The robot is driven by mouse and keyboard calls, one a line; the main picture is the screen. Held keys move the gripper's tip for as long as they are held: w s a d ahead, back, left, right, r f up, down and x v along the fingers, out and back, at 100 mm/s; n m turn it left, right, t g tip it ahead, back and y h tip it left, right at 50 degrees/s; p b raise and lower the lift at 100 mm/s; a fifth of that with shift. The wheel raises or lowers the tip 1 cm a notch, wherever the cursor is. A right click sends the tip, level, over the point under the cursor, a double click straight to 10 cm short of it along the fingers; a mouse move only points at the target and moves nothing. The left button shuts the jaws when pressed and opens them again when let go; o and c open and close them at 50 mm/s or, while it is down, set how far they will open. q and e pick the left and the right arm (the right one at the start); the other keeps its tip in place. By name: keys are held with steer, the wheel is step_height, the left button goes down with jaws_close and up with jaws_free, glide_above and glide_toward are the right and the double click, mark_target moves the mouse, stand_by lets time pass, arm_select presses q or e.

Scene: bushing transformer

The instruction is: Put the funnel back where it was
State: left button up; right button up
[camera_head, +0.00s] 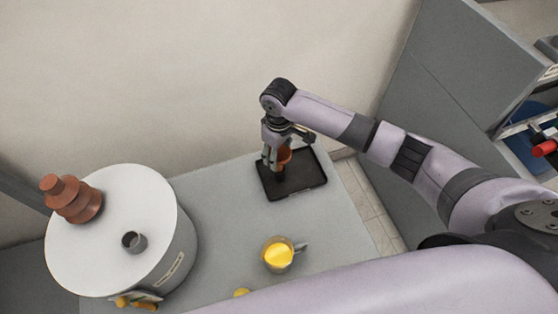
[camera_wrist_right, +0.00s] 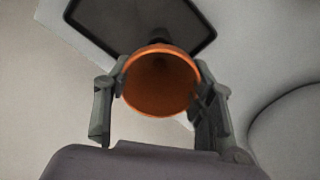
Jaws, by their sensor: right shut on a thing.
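My right gripper (camera_head: 276,160) is shut on the orange funnel (camera_head: 284,156), over the black tray (camera_head: 313,184) on the grey table. In the right wrist view the funnel (camera_wrist_right: 160,82) sits between the two fingers of the right gripper (camera_wrist_right: 160,98), its wide mouth facing the camera. The tray (camera_wrist_right: 205,32) lies beyond it there. I cannot tell whether the funnel's lower end touches the tray. My left gripper is not in view; a pale arm link of mine crosses the bottom of the head view.
A white-topped round transformer (camera_head: 100,240) stands at left, with a brown ribbed bushing (camera_head: 72,199) and a short grey opening (camera_head: 134,242) on top. A jug of yellow liquid (camera_head: 279,254) stands at the table's front. A grey panel (camera_head: 455,90) is at right. The table's middle (camera_head: 220,205) is clear.

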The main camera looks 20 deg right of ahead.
mark_target(279, 160)
steer(key=shift+f, duration=2.05)
steer(key=shift+f, duration=0.1)
steer(key=o, duration=1)
step_height(279, 160, up, 12)
steer(key=shift+r+p, duration=0.15)
steer(key=shift+p, duration=0.25)
